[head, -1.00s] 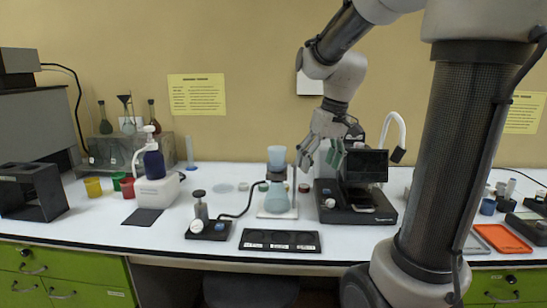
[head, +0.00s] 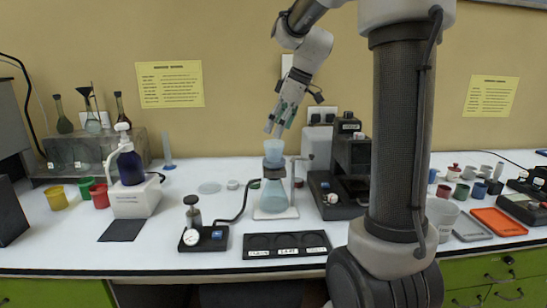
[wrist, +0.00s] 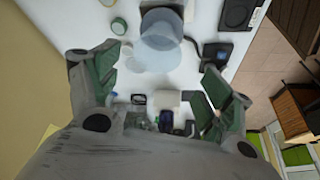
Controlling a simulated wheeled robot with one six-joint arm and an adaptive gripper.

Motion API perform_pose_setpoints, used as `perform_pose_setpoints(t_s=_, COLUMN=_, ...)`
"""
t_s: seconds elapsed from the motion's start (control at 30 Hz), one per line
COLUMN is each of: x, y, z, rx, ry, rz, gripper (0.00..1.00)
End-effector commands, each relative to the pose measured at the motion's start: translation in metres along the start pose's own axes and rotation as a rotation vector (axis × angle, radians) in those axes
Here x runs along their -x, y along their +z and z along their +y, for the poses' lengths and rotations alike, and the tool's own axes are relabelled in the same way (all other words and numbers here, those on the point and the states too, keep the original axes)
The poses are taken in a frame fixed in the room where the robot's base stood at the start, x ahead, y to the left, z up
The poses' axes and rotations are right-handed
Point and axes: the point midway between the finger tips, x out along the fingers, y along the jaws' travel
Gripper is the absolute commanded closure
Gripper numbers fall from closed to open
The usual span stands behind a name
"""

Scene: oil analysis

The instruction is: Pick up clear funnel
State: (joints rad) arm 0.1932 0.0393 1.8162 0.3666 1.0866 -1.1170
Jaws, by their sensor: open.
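The clear funnel (head: 274,148) is a light-blue translucent cup. It stands upright on a dark collar above a conical flask (head: 271,196) on a white base. My gripper (head: 274,131) is just above the funnel in the head view, fingers pointing down and spread apart. In the wrist view, a round translucent shape that looks like the funnel (wrist: 162,30) lies at the top centre. The two green-padded fingers of my gripper (wrist: 155,80) are wide apart below it in the picture, with nothing between them.
A black instrument (head: 350,165) stands close to the right of the flask. A gauge device (head: 204,237) with a dark hose is at the front left, and a black labelled tray (head: 286,246) lies in front. A white dispenser (head: 136,198) is further left.

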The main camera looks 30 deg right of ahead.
Motion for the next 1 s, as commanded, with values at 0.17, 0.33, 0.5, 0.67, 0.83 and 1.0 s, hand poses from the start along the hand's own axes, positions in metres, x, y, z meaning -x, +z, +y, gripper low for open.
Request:
perform_pose_setpoints(t_s=0.17, x=-0.024, y=0.003, z=0.002, rx=-0.002, ry=-0.003, rz=-0.003, gripper=0.2)
perform_pose_setpoints(t_s=0.33, x=-0.051, y=0.006, z=0.006, rx=-0.002, ry=-0.003, rz=-0.002, gripper=0.2)
perform_pose_setpoints(t_s=0.5, x=-0.062, y=0.006, z=0.006, rx=-0.002, ry=0.0, rz=0.0, gripper=0.2)
perform_pose_setpoints(t_s=0.67, x=-0.063, y=0.006, z=0.006, rx=-0.002, ry=0.001, rz=0.0, gripper=0.2)
perform_pose_setpoints(t_s=0.83, x=-0.062, y=0.006, z=0.006, rx=-0.002, ry=0.001, rz=0.0, gripper=0.45)
perform_pose_setpoints(t_s=1.0, x=-0.062, y=0.006, z=0.006, rx=-0.002, ry=0.0, rz=0.0, gripper=0.69)
